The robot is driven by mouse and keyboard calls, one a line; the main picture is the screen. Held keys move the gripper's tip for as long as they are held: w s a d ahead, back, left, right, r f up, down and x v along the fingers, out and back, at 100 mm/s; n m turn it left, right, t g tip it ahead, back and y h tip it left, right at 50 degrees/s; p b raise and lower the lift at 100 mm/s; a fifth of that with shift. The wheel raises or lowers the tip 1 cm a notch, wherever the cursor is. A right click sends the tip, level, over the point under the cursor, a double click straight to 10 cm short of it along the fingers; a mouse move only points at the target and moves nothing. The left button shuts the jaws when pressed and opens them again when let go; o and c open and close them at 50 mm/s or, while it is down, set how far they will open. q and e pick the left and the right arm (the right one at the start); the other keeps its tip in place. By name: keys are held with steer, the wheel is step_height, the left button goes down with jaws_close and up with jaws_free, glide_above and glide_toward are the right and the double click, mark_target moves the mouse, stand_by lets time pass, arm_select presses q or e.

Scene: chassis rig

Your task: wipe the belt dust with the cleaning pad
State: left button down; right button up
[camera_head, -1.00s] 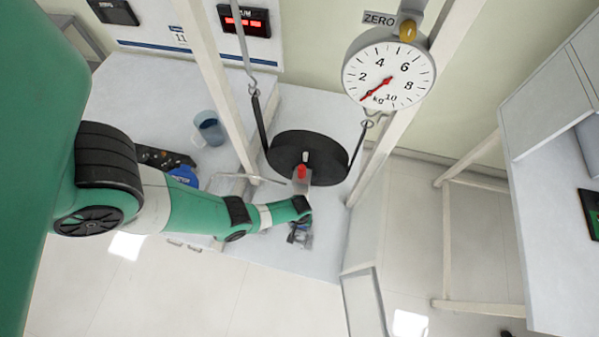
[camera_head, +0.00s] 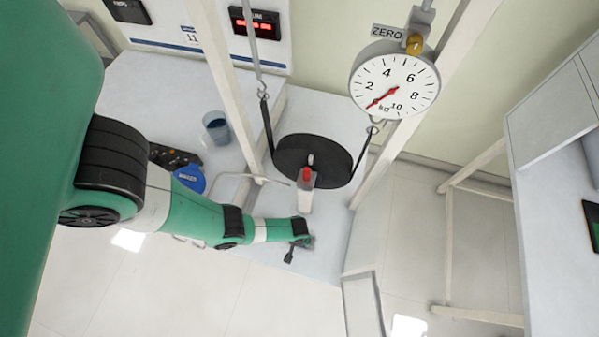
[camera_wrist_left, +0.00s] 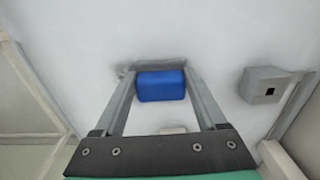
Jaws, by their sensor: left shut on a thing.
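The blue cleaning pad (camera_wrist_left: 160,86) sits between the fingertips of my left gripper (camera_wrist_left: 158,82) in the left wrist view. The gripper is shut on it, and the pad is over or against the pale surface. In the head view my left gripper (camera_head: 294,250) is low over the pale bench, in front of the black wheel. The pad is not clearly visible there. I cannot tell whether the pad presses on the surface. My right gripper is not in view.
A black wheel (camera_head: 312,160) hangs in a strap below a dial scale (camera_head: 395,88). A red-topped pale block (camera_head: 306,195) stands in front of it. A grey box (camera_wrist_left: 265,85) shows at right.

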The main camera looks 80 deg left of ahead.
mark_target(299, 254)
arm_select(q)
steer(key=shift+s+d, duration=0.2)
steer(key=shift+s+d+p, duration=0.2)
steer(key=shift+s+d, duration=0.15)
steer(key=shift+d, duration=0.45)
steer(key=shift+s+d+p, duration=0.2)
steer(key=shift+s+d, duration=0.15)
steer(key=shift+d, duration=0.4)
steer(key=shift+w+d+f+b, duration=0.2)
steer(key=shift+w+b, duration=0.35)
steer(key=shift+w, duration=0.15)
steer(key=shift+w+a, duration=0.35)
steer(key=shift+w+a+r, duration=0.1)
steer(key=shift+w+a, duration=0.15)
steer(key=shift+a, duration=0.3)
steer(key=shift+w+a+r, duration=0.1)
steer(key=shift+w+a, duration=0.15)
steer(key=shift+a, duration=0.3)
